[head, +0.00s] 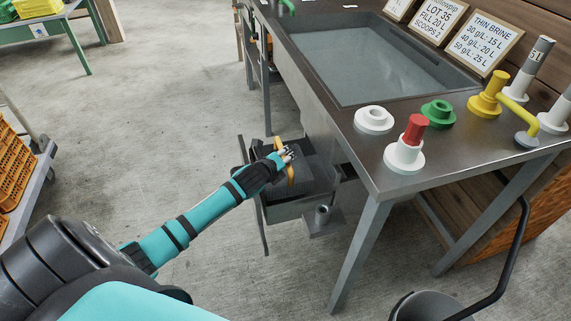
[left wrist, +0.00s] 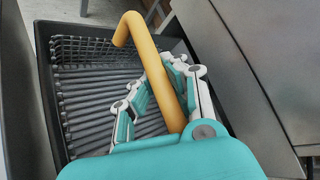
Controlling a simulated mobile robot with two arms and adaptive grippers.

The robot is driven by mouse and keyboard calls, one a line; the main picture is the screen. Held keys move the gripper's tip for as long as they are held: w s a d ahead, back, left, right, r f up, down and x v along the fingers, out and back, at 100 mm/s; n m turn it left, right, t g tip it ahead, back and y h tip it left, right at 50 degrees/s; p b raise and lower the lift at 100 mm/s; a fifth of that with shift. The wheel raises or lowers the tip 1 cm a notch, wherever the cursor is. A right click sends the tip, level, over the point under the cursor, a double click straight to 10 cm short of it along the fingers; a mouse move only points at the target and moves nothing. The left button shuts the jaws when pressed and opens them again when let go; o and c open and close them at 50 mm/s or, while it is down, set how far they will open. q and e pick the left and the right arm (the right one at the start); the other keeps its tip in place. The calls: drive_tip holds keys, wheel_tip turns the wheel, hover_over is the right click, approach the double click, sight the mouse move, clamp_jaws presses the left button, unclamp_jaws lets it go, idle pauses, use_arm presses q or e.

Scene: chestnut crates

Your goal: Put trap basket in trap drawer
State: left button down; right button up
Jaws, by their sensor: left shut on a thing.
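My left gripper (head: 289,154) is shut on the orange-yellow handle of the trap basket (head: 291,178). In the left wrist view, the gripper's fingers (left wrist: 178,82) close around this bent handle. The basket looks dark grey, with mesh sides and a slatted floor (left wrist: 105,110). It sits within or just over the open trap drawer, a dark box (head: 290,210) pulled out below the steel table. The drawer's black rim (left wrist: 45,90) shows around the basket in the left wrist view. I cannot tell whether the basket touches the drawer floor. My right gripper is not in view.
The steel table (head: 350,130) holds a sink (head: 375,65), several sign cards and white, red, green and yellow fittings. A table leg (head: 362,255) stands right of the drawer. Orange crates (head: 12,175) stand on a cart at left. The floor (head: 170,110) left of the drawer is clear.

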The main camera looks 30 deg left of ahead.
use_arm(q)
wheel_tip(320, 180, down, 2)
drive_tip(key=shift+f+b, duration=0.2)
drive_tip(key=shift+b, duration=0.1)
drive_tip(key=shift+f, duration=0.55)
drive_tip(key=c, duration=1.4)
unclamp_jaws()
